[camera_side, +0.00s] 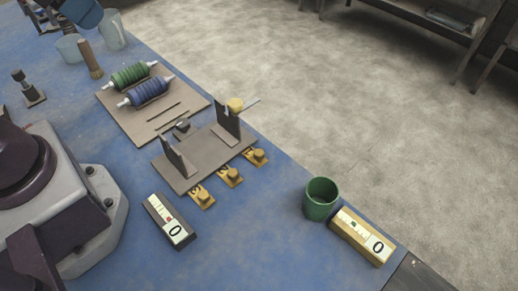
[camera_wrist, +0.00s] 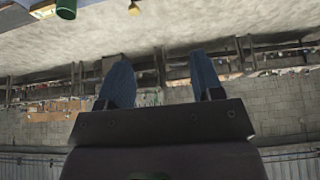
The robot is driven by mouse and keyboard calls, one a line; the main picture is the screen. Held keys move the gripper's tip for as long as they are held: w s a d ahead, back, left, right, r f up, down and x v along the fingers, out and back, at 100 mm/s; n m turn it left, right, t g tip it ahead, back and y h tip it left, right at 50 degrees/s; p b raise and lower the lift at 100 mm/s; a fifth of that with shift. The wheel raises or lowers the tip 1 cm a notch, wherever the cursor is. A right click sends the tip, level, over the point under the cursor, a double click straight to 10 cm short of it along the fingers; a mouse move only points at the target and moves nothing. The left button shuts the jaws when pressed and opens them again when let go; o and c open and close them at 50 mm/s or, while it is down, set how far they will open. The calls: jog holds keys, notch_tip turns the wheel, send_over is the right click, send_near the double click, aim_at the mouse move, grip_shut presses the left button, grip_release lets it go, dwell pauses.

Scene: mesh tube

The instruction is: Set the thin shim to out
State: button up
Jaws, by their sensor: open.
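Three small yellow pieces with knobs and dark number marks lie along the front of a brown base plate (camera_side: 181,182) in the side view: a left one (camera_side: 201,196), a middle one (camera_side: 230,176) and a right one (camera_side: 256,156). They look like shims, but I cannot tell which is the thin one. The plate carries two dark upright brackets, a near one (camera_side: 178,160) and a far one (camera_side: 229,118) with a yellow knob (camera_side: 235,104) and thin rod. My gripper (camera_wrist: 162,80) shows two blue fingers spread apart, empty, in the wrist view, away from these pieces.
A board with a green roller (camera_side: 130,75) and a blue roller (camera_side: 146,92) lies behind the plate. A green cup (camera_side: 321,199) stands beside a yellow box marked 0 (camera_side: 361,237). A dark box marked 0 (camera_side: 169,221) is nearer. Clear cups and a brush (camera_side: 90,60) stand farther back.

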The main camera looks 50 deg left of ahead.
jog(key=shift+c, duration=0.8)
jog(key=shift+d+f, duration=0.2)
jog(key=n+g, duration=0.3)
jog(key=g, duration=0.3)
send_over(259, 152)
notch_tip(259, 152, down, 21)
notch_tip(259, 152, down, 12)
jog(key=shift+f, duration=0.1)
